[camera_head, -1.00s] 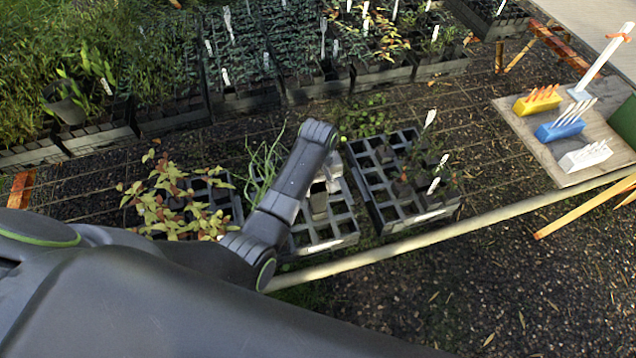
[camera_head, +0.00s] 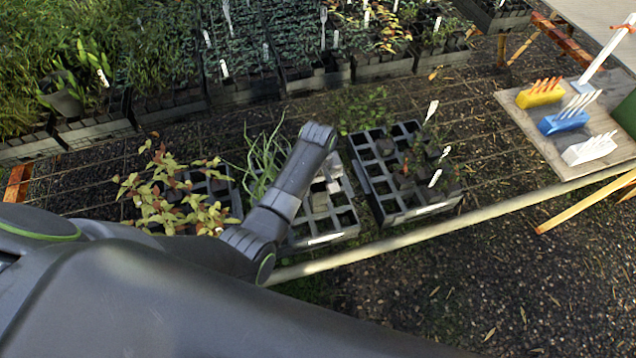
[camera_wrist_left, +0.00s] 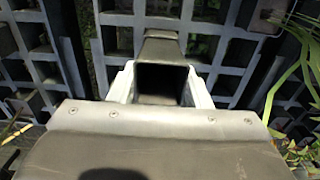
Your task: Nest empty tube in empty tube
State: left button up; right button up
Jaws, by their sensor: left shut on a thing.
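My left gripper (camera_wrist_left: 160,90) is shut on a dark, square empty tube (camera_wrist_left: 160,47). The tube sits between the two pale fingers, its open mouth towards the wrist camera and its narrower body pointing away over a grey grid tray (camera_wrist_left: 117,20). In the head view the left arm reaches down over the middle tray (camera_head: 322,238), and the wrist hides much of the gripper. A grey tube (camera_head: 319,199) shows there beside the arm; I cannot tell whether it is the held one. Whether the held tube touches or sits in another tube is hidden. My right gripper is out of view.
Leafy seedlings (camera_head: 165,195) fill the tray to the left, and grassy leaves (camera_head: 262,155) rise close beside my arm. Another grid tray (camera_head: 395,214) with small plants and white labels stands to the right. A pale rail (camera_head: 420,238) runs along the front.

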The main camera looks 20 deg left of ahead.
pick_arm(q)
jog(key=shift+f, duration=0.4)
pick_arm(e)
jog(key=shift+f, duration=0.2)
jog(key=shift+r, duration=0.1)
pick_arm(q)
jog(key=o, duration=1.3)
jog(key=shift+f, duration=0.1)
jog(key=shift+c, duration=0.2)
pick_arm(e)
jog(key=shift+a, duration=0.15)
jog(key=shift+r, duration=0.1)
